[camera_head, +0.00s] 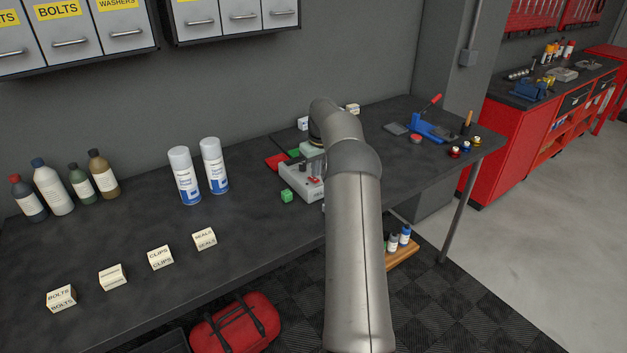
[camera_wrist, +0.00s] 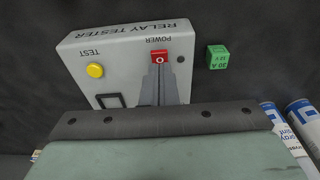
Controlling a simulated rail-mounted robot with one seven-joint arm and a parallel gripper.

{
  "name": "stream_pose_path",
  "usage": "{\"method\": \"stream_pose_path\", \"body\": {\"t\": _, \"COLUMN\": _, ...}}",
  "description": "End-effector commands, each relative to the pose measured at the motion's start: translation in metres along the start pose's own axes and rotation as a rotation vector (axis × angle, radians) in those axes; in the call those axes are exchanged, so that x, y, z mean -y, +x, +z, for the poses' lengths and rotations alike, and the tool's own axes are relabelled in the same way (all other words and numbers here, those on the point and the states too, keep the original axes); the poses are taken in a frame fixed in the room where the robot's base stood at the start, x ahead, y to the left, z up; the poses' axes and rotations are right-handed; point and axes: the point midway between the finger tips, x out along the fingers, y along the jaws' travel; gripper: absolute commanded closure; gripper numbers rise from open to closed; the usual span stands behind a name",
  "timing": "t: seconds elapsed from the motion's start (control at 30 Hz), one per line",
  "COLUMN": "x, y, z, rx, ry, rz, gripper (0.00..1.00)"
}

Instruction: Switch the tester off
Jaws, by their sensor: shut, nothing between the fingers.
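The relay tester (camera_wrist: 120,55) is a light grey box, seen upside down in the wrist view. It has a yellow TEST button (camera_wrist: 95,70) and a red POWER switch (camera_wrist: 159,57) marked "O". A small dark round spot (camera_wrist: 181,59) is beside the switch. My gripper (camera_wrist: 161,72) is shut and empty, its fingertips right at the switch's near edge; I cannot tell whether they touch.
A green relay cube marked "30 A" (camera_wrist: 217,58) lies beside the tester. Red (camera_head: 275,162) and green pieces are behind it. Two spray cans (camera_head: 184,176) stand to the left on the dark workbench (camera_head: 120,235). A blue tool (camera_head: 432,128) is at the right.

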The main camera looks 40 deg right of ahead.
Motion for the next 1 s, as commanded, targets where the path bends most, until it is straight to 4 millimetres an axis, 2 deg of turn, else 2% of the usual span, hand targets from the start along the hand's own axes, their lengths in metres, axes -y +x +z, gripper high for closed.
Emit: {"method": "stream_pose_path", "body": {"t": 1.0, "x": 0.0000, "y": 0.0064, "z": 0.0010, "rx": 0.000, "ry": 0.000, "rz": 0.000, "gripper": 1.00}}
